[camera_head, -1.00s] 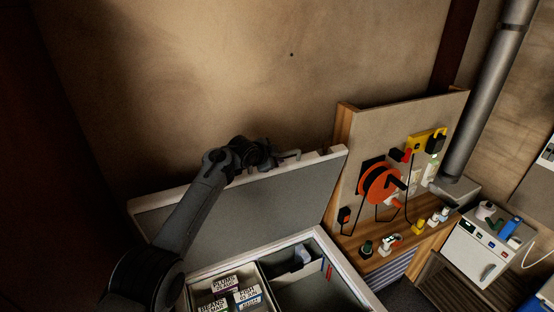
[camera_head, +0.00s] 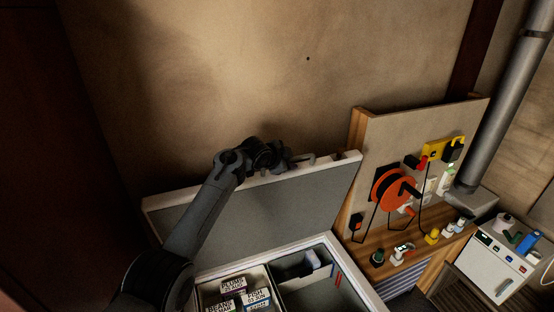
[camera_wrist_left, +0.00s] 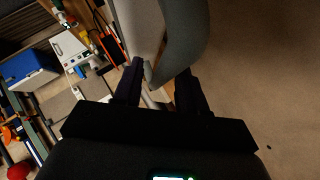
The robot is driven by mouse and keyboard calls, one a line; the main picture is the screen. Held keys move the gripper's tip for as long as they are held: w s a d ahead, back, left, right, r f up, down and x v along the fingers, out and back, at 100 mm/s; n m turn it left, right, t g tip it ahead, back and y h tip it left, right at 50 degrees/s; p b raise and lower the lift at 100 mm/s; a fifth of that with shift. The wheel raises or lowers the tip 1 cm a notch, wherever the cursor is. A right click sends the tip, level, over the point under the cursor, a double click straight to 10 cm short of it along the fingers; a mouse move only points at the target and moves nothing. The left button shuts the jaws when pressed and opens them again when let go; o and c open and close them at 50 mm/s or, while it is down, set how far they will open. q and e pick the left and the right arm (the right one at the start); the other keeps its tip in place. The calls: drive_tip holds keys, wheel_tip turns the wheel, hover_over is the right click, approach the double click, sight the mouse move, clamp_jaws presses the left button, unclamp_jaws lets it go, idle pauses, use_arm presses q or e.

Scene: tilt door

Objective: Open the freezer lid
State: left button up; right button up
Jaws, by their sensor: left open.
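The freezer lid (camera_head: 285,205) stands raised and tilted up at the back of the freezer, its grey inner face showing. The freezer body (camera_head: 366,286) below is open, with boxes and labelled packets inside. Whether a finger touches the lid I cannot tell. My right gripper is not in view.
A wooden workbench (camera_head: 400,240) with an upright board, an orange cable reel (camera_head: 393,190) and several small bottles stands right of the freezer. A white appliance (camera_head: 497,262) stands further right. A plain wall (camera_head: 250,80) rises behind the lid.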

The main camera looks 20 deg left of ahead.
use_arm(q)
drive_tip(key=shift+s+a+r+b, duration=0.2)
drive_tip(key=shift+s+b, duration=0.1)
drive_tip(key=shift+s, duration=0.35)
drive_tip(key=b+v, duration=0.1)
drive_tip(key=v, duration=0.7)
drive_tip(key=shift+s+r+b, duration=0.15)
drive_tip(key=shift+b, duration=0.25)
drive_tip(key=shift+d, duration=0.1)
